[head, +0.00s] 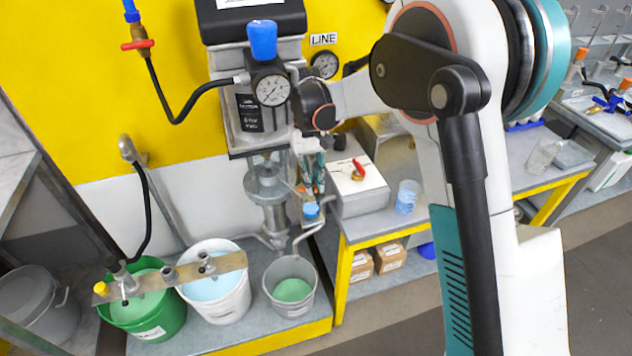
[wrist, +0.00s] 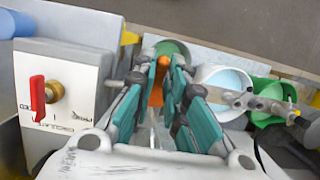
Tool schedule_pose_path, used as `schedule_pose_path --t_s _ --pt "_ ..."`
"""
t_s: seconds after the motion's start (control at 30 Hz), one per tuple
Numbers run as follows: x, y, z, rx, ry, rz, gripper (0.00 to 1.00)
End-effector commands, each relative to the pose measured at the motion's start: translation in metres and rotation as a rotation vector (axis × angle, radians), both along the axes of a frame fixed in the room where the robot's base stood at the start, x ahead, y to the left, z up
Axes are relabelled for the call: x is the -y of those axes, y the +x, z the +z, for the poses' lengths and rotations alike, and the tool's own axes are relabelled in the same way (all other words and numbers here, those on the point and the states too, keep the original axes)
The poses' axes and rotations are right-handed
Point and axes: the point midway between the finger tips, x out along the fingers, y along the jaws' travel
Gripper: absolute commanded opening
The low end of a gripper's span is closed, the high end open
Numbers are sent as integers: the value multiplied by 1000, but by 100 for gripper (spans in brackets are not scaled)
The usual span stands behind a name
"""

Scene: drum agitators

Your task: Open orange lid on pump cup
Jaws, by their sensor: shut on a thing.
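My gripper (wrist: 170,70) shows in the wrist view with its teal fingers closed around a narrow orange piece, the orange lid (wrist: 157,83). In the head view my gripper (head: 311,183) is beside the grey metal pump (head: 270,190), just above a small blue part (head: 311,210). The fingers hide much of the lid, and I cannot tell how far it is tilted. A grey bucket (head: 272,283) with green liquid stands below the pump.
A white box (head: 372,194) with a red lever stands right of my gripper; in the wrist view the box (wrist: 70,75) is at the left. A green bucket (head: 165,328) and a white bucket (head: 228,307) stand left. A blue cup (head: 406,198) is on the table.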

Motion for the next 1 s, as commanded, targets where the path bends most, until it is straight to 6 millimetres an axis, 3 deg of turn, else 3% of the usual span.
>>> schedule_pose_path --t_s 0.33,0.37,0.4,0.47,1.0 --pt "0 1 0 0 0 0 0" --pt "0 1 0 0 0 0 15" --pt "0 1 0 -1 0 0 24" --pt "0 1 0 -1 0 0 33" --pt "2 -5 -4 51 17 0 33"
